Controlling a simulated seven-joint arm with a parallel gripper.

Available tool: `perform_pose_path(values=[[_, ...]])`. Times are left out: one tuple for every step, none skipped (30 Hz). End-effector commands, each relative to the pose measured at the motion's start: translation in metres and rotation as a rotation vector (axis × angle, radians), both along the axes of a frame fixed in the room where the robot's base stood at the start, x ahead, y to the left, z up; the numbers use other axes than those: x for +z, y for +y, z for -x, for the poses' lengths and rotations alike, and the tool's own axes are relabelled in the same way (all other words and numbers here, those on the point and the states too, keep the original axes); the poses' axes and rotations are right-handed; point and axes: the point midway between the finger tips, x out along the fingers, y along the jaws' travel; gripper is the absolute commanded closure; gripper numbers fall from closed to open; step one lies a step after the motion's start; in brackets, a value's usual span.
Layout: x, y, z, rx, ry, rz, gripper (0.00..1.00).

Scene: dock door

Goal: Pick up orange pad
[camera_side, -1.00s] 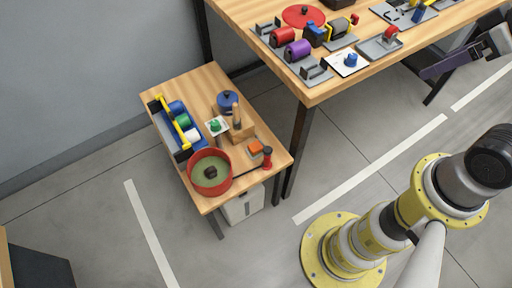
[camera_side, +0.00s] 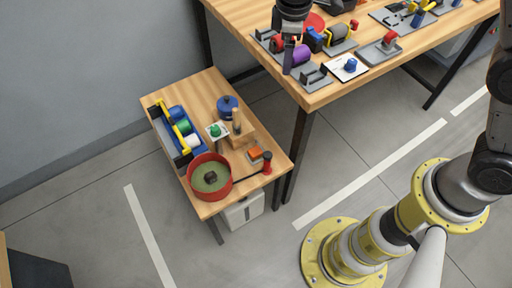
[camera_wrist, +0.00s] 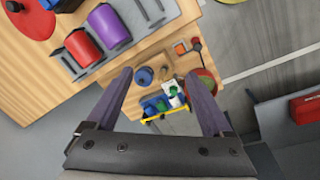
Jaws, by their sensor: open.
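The orange pad (camera_side: 255,153) is a small orange square near the right edge of the small low wooden table (camera_side: 203,86). In the wrist view the orange pad (camera_wrist: 180,48) shows small and far off, above and beyond my fingers. My gripper (camera_side: 288,68) is above the near left corner of the big workbench, well apart from the pad and higher than it. In the wrist view my gripper (camera_wrist: 160,78) has its two fingers wide apart with nothing between them held.
The small table also carries a red bowl (camera_side: 223,179), a red-and-black tool (camera_side: 267,162), a blue pot (camera_side: 227,107), a wooden block with a handle (camera_side: 241,138) and a blue bin (camera_side: 160,123). The workbench (camera_side: 318,96) holds several fixtures, including a purple roller (camera_side: 300,55).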

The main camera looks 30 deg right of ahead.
Motion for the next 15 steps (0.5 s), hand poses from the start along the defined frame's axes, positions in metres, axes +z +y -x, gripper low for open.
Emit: perform_pose_path(values=[[-0.022, 0.012, -0.009, 0.049, 0.026, 0.020, 0.15], [-0.034, 0.019, -0.014, 0.076, 0.038, 0.030, 0.15], [-0.049, 0.028, -0.020, 0.114, 0.053, 0.044, 0.15], [-0.062, 0.034, -0.024, 0.143, 0.065, 0.054, 0.15], [-0.074, 0.040, -0.027, 0.172, 0.077, 0.065, 0.15], [-0.091, 0.049, -0.031, 0.210, 0.092, 0.078, 0.15], [-0.104, 0.055, -0.034, 0.239, 0.103, 0.087, 0.15], [-0.118, 0.061, -0.036, 0.267, 0.115, 0.097, 0.15], [-0.136, 0.069, -0.038, 0.305, 0.130, 0.111, 0.15], [-0.150, 0.074, -0.039, 0.335, 0.143, 0.122, 0.15], [-0.164, 0.080, -0.039, 0.363, 0.154, 0.131, 0.15], [-0.182, 0.087, -0.039, 0.400, 0.169, 0.143, 0.15], [-0.196, 0.092, -0.039, 0.426, 0.180, 0.152, 0.15], [-0.209, 0.096, -0.038, 0.451, 0.191, 0.161, 0.15], [-0.225, 0.101, -0.036, 0.483, 0.203, 0.171, 0.15]])
